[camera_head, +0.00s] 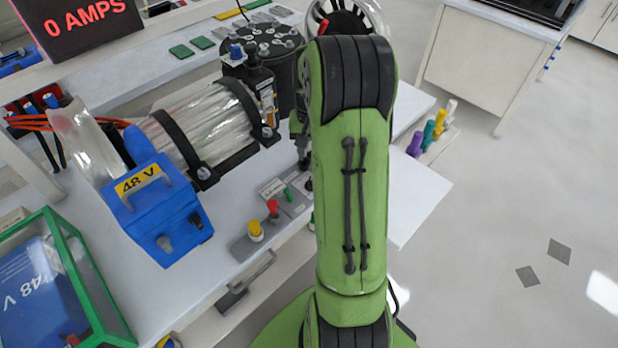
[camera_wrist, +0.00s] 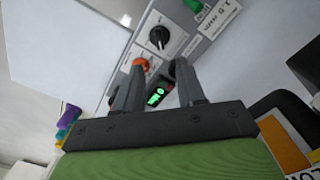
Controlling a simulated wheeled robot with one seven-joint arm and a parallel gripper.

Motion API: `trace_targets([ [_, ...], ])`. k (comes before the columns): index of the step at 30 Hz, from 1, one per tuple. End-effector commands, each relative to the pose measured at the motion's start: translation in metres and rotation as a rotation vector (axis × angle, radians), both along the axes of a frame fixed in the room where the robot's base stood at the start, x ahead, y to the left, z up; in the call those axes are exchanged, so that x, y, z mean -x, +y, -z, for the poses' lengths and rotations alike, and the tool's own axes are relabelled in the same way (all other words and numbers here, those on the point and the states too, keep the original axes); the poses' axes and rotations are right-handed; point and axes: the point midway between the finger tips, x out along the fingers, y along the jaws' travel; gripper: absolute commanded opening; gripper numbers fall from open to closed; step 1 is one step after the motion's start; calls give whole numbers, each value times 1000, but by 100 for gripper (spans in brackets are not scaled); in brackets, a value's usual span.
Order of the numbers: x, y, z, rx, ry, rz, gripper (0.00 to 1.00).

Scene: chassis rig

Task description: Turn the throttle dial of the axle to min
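In the wrist view, a black dial (camera_wrist: 158,38) with a white pointer mark sits on a light panel plate beyond my fingertips. I cannot read its markings. An orange knob (camera_wrist: 139,63) shows at the tip of the left finger; whether they touch is unclear. A small display with green digits (camera_wrist: 157,95) shows between the fingers. My gripper (camera_wrist: 158,68) is open, its fingers apart, with nothing visibly held. In the head view my green arm hides most of the gripper and the dial area. The axle motor (camera_head: 205,120), a clear ribbed cylinder, lies on the bench.
The control strip carries a yellow button (camera_head: 255,231), a red button (camera_head: 273,207) and a small green switch (camera_head: 288,194). A blue 48 V unit (camera_head: 165,215) and a green-framed case (camera_head: 95,285) stand left. Open floor lies right.

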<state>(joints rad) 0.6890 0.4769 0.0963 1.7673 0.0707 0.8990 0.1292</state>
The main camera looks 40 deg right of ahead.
Motion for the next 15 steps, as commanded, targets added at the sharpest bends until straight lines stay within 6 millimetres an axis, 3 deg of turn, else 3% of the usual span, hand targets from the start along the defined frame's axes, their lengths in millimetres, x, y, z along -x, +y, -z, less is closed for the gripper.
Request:
trace_targets([
  [1,1,0,18,-2,4,1,39],
  [9,0,1,82,-1,1,-1,39],
  [15,0,0,101,0,0,-1,39],
])
